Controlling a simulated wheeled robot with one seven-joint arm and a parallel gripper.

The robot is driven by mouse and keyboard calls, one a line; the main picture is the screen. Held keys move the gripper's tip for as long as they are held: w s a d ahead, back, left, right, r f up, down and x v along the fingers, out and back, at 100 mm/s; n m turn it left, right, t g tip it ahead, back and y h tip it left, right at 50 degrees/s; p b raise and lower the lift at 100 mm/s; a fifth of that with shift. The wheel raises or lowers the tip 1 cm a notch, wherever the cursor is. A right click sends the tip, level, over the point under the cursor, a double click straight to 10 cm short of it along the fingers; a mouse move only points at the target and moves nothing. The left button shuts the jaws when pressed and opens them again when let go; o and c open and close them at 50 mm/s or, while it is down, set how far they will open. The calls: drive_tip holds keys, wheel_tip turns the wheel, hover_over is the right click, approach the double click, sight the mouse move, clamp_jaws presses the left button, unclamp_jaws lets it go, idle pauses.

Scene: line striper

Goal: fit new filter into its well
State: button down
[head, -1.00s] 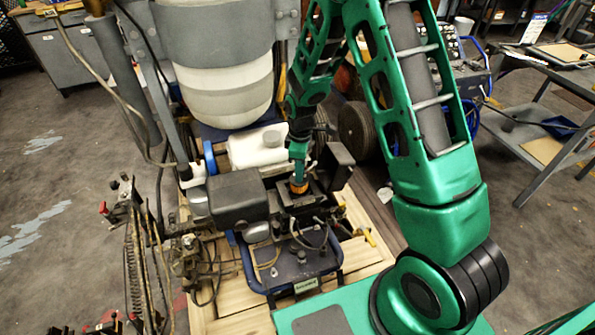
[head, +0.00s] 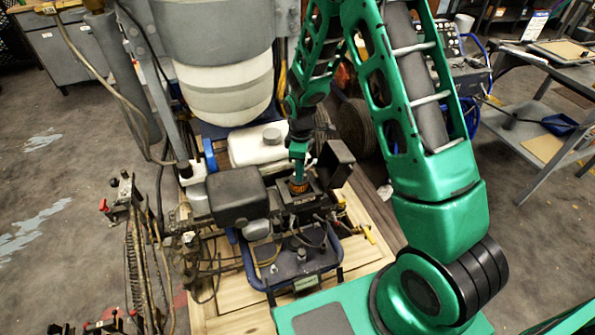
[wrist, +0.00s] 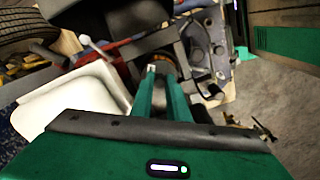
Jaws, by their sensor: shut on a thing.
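The filter, a small orange-brown cylinder (head: 299,186), is at the tips of my gripper (head: 299,177). My gripper points down and is shut on it. The well appears to be the open black box (head: 302,200) on the engine, with its black lid (head: 336,163) standing open on the right. The filter's lower part is hidden behind the box's front wall, so it is at or inside the opening; I cannot tell whether it is seated. In the wrist view my green fingers (wrist: 166,92) reach toward the dark housing, and they hide most of the filter.
A black engine cover (head: 238,194) is close on the left of the box. A white tank (head: 258,147) stands behind it, and a large white drum (head: 225,85) rises above. Cables and a blue tube frame (head: 305,285) lie in front. A wooden pallet is beneath.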

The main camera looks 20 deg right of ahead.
drive_tip(key=shift+f, duration=0.6)
drive_tip(key=c, duration=1.3)
unclamp_jaws()
drive_tip(key=shift+r, duration=0.1)
drive_tip(key=shift+r, duration=3.4)
